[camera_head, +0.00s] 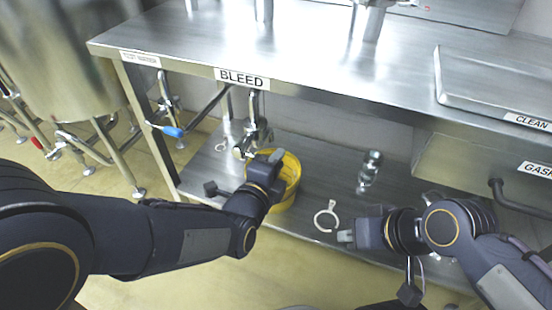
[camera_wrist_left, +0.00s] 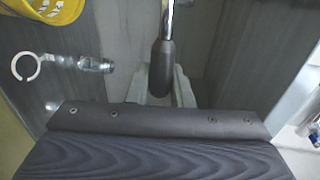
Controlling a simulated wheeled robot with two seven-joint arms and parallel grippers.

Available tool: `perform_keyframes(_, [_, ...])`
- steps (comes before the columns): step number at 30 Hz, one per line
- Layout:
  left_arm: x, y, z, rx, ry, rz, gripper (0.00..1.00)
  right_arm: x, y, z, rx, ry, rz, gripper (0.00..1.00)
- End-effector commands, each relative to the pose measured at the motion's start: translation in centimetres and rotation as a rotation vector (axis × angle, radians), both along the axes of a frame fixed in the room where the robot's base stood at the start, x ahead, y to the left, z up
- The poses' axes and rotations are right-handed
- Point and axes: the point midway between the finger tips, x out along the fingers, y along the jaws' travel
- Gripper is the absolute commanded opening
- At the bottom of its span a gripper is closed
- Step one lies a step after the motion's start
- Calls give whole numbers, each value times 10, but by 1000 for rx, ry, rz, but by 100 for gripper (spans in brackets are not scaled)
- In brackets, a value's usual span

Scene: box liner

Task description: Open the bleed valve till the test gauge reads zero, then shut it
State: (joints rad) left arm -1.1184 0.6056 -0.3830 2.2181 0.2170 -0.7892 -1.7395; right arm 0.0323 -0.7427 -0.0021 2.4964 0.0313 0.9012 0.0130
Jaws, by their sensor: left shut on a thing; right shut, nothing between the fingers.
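The bleed valve (camera_head: 251,138) hangs under the front edge of the steel bench, below the BLEED label (camera_head: 241,78). My left gripper (camera_head: 272,156) is beside it, above the yellow bucket. In the left wrist view, my left gripper (camera_wrist_left: 161,92) is shut on a lever (camera_wrist_left: 162,58) with a chrome rod and dark grip. Where the lever joins the valve is hidden. My right gripper (camera_head: 345,237) is shut and empty over the lower shelf, beside a white ring clamp (camera_head: 326,218). I cannot make out a test gauge or its reading.
The yellow bucket (camera_head: 291,181) stands on the lower shelf (camera_head: 300,238), partly behind my left gripper. A shiny fitting (camera_head: 369,170) stands farther right. A blue-handled valve (camera_head: 172,131) sticks out at the bench's left leg. A steel tank (camera_head: 70,55) stands at left.

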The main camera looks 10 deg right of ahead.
Motion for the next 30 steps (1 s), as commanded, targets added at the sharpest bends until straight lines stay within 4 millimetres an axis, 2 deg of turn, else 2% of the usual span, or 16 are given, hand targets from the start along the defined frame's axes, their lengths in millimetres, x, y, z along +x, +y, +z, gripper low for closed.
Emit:
perform_keyframes(11, [0,0,-2,9,-1,-1,0,0,0,0,0,0,0,0])
perform_keyframes(12, [0,0,-2,8,-1,0,21,0,0,0,0,0,0,0])
perform_keyframes(16, [0,0,-2,7,-2,0,38,0,0,0,0,0,0,0])
perform_keyframes(25, [-1,1,0,5,-1,0,39,0,0,1,0,0,0,0])
perform_keyframes(30, [-16,11,6,4,-2,-2,39,0,0,8,0,0,0,0])
